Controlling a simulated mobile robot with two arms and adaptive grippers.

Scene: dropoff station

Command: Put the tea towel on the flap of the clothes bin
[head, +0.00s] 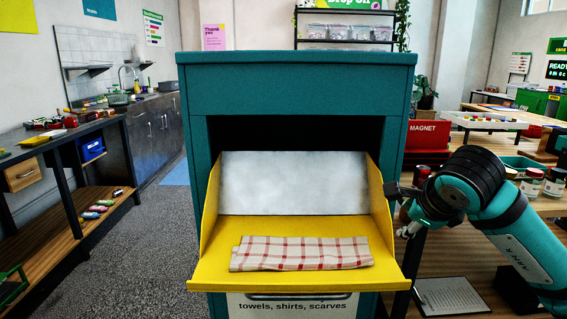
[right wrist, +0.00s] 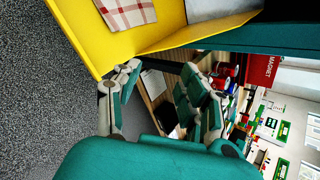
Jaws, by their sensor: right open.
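The teal clothes bin (head: 297,84) stands in the middle of the head view with its yellow flap (head: 230,281) open toward me. The tea towel (head: 300,253), cream with red checks, lies folded and flat on the flap; its corner also shows in the right wrist view (right wrist: 124,12). My right gripper (head: 402,212) is just right of the flap, apart from the towel. In the right wrist view its fingers (right wrist: 155,105) are spread with nothing between them. My left gripper is not in view.
A wooden table (head: 460,258) with jars (head: 531,182) and a red magnet box (head: 427,136) stands close on the right. A workbench (head: 60,130) with tools runs along the left. The grey floor (head: 140,235) left of the bin is clear.

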